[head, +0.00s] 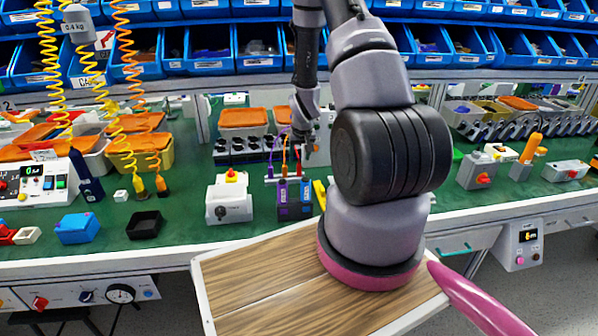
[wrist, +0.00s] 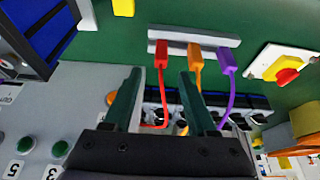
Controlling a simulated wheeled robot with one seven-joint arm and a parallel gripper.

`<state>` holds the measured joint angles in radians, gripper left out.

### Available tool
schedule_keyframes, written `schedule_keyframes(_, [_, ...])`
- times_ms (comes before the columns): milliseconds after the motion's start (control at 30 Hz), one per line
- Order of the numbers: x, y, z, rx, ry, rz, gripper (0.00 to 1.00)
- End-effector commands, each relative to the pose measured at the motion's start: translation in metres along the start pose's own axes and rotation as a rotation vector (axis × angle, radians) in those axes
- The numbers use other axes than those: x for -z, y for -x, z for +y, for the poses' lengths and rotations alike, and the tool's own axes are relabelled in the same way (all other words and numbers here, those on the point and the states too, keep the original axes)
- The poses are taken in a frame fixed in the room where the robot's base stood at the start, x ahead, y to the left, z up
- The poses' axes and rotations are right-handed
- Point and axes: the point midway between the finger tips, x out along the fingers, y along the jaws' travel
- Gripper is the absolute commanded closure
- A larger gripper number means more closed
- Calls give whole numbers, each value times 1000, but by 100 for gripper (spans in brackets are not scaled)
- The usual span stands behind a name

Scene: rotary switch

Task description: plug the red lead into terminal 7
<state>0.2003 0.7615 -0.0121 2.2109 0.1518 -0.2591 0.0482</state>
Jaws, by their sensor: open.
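The red lead (wrist: 161,55) has its plug at a pale rail (wrist: 190,36) on the green bench, with its cord hanging down in the wrist view. My gripper (wrist: 161,74) is open, and its two dark green fingers point towards the red plug. The plug lies just beyond the fingertips, in line with the gap, and the cord runs between the fingers. I cannot tell whether either finger touches it. In the head view my gripper (head: 306,150) is over the bench, partly behind my arm. I cannot make out which terminal is number 7.
An orange lead (wrist: 195,60) and a purple lead (wrist: 227,62) sit right of the red one on the same rail. A grey panel with green buttons (wrist: 58,149) is at lower left in the wrist view.

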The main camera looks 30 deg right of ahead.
Motion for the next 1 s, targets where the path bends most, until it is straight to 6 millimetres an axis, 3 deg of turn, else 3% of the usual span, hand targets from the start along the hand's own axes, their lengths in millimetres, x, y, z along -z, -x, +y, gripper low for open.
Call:
schedule_keyframes(300, [-7,-43,0,0,-1,-2,43])
schedule_keyframes(600, [-6,-49,0,0,-1,0,43])
schedule_keyframes(667, [-6,-49,0,0,-1,0,62])
schedule_keyframes(767, [-6,-49,0,0,-1,-1,100])
schedule_keyframes(1000, [-6,-48,0,0,-1,-1,100])
